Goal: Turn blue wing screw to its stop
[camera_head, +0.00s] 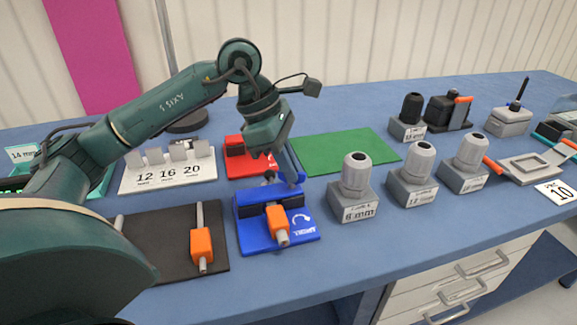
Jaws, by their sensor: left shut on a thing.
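A blue fixture (250,238) stands on the blue bench in the middle of the view. It has a dark block on it, a white curved arrow and an orange-handled piece at its front. My left gripper (284,178) comes down from above to the back of this fixture and is shut at the blue wing screw there. The screw itself is mostly hidden by the gripper, and its turn angle cannot be told. My right gripper is not in view.
A black mat (150,233) with an orange-handled tool (202,245) lies left of the fixture. A white labelled rack (170,180) and a red block (240,165) stand behind. Grey gland stations (353,203) stand close on the right. The green mat (350,150) is clear.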

